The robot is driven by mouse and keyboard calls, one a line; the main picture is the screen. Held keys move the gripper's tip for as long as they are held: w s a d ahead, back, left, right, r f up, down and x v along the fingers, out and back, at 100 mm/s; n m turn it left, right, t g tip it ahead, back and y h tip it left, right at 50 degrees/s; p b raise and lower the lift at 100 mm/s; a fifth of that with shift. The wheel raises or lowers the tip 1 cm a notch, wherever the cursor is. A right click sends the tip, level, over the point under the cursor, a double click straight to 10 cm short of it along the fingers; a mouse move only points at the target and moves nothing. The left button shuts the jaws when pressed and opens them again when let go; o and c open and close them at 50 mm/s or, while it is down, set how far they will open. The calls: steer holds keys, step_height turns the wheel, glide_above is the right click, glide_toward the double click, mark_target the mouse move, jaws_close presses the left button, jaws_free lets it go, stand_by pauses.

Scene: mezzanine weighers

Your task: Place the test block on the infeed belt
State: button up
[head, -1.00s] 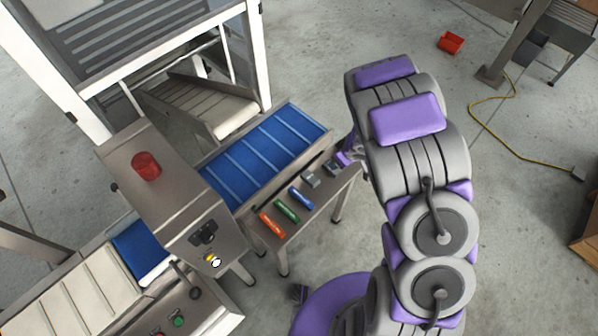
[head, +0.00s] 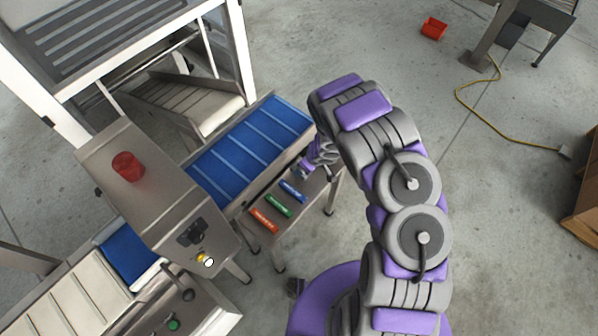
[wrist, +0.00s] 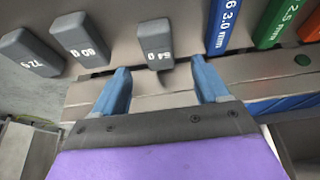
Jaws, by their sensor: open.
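Three grey blocks stand on a metal shelf in the wrist view: one marked 72 g (wrist: 31,52), one marked 60 g (wrist: 79,38) and a third (wrist: 155,38) with a smaller-looking mark, perhaps 54 g. My gripper (wrist: 163,78) is open and empty, its blue-grey fingertips apart, with the third block just beyond the gap between them. In the head view my gripper (head: 308,168) is over the shelf's far end and hides the blocks. The blue ribbed belt (head: 248,142) runs beside the shelf and passes under the metal detector-like housing (head: 165,195).
Blue (head: 292,191), green (head: 278,206) and orange-red (head: 264,219) bars lie on the shelf (head: 252,232) beside the blocks. A white-framed machine (head: 240,60) stands behind the belt.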

steer(key=shift+d+f, duration=0.15)
steer(key=shift+f, duration=0.1)
steer(key=shift+w+f, duration=0.1)
steer(key=shift+f, duration=0.25)
steer(key=b+x, duration=0.1)
steer(key=x, duration=0.3)
steer(key=shift+a+f, duration=0.15)
steer(key=shift+a, duration=0.1)
steer(key=c, duration=1.2)
steer(key=shift+c, duration=0.2)
